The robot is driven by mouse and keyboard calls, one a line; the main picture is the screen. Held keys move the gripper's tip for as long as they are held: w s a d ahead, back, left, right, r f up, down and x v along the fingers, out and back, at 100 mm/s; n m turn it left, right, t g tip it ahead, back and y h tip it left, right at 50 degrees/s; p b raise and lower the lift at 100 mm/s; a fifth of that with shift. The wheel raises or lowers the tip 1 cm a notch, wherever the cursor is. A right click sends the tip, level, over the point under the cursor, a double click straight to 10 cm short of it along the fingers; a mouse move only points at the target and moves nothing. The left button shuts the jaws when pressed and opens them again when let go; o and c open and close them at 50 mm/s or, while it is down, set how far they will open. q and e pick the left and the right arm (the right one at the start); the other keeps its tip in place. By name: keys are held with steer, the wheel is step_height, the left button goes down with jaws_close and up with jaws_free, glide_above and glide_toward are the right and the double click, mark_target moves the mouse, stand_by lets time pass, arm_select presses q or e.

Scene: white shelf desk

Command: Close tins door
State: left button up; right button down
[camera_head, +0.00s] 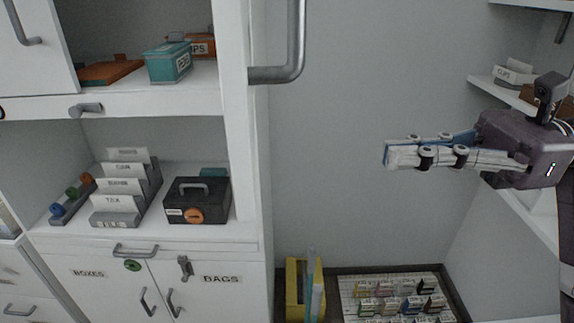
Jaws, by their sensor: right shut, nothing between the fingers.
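A white door panel (238,60) stands nearly edge-on beside the upper left compartment, with a large grey handle (296,45) on its right side. The compartment is open to view and holds a teal box (168,64) and orange boxes (110,71). A second white door (35,50) with a grey handle shows at the far upper left. I cannot read any label that says tins. My right gripper (389,155) is shut and empty, pointing left in front of the pale back wall, clear of the large handle. My left gripper is out of view.
Below are a file rack (125,195), a black box (197,203) and lower doors marked boxes and bags (215,298). A tray of small boxes (395,300) and a yellow holder (292,290) stand low. Shelves (487,85) line the right. Space left of my right gripper is free.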

steer(key=s+a+p, duration=0.1)
steer(key=a+p, duration=0.4)
steer(key=a, duration=0.8)
steer(key=shift+a+p, duration=0.15)
steer(key=shift+p, duration=0.25)
steer(key=shift+s, duration=0.1)
